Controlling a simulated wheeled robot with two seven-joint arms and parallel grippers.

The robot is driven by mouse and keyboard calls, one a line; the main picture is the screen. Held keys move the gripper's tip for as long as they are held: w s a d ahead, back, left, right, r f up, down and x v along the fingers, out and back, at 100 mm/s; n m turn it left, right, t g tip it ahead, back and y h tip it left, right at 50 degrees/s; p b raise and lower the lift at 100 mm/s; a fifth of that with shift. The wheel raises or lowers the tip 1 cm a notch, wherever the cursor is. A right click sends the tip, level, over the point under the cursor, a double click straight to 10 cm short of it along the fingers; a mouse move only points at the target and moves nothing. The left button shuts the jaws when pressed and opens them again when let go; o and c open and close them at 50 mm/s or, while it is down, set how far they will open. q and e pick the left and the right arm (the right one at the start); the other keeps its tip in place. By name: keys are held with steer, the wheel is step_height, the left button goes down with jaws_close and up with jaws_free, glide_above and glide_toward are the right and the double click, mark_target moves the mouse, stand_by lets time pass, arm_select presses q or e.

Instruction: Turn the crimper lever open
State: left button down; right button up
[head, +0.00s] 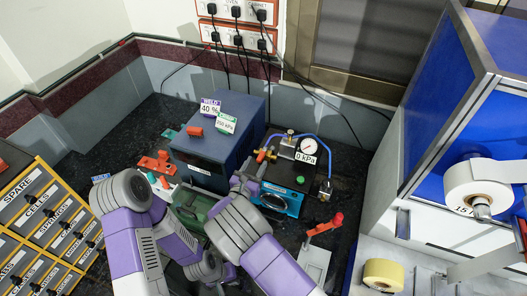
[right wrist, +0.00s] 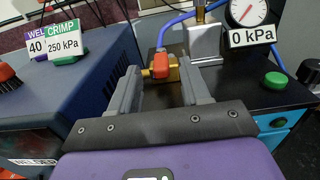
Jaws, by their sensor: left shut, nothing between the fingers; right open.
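The crimper is a dark box with a blue front (head: 284,201). A red lever (right wrist: 160,64) sits on a brass valve (right wrist: 174,72) at its top left; the valve also shows in the head view (head: 264,155). My right gripper (right wrist: 158,84) is open, with a finger on either side of the red lever. I cannot tell whether the fingers touch it. In the head view my right gripper (head: 247,178) is at the crimper's left edge. My left gripper (head: 206,268) is shut and empty, low beside my right arm.
A pressure gauge (head: 308,146) labelled 0 kPa, a green button (right wrist: 276,80) and a blue hose (right wrist: 182,20) are on the crimper. A blue welder box (head: 225,125) stands close on the left. A red-handled tool (head: 326,225) lies to the right. Drawers (head: 45,215) fill the lower left.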

steer(key=shift+w+d+f, duration=0.1)
steer(key=shift+w+f, duration=0.15)
steer(key=shift+w, duration=0.2)
steer(key=shift+p+x, duration=0.4)
steer(key=shift+x, duration=3)
steer(key=shift+d+r, duration=0.1)
steer(key=shift+r, duration=0.05)
jaws_close()
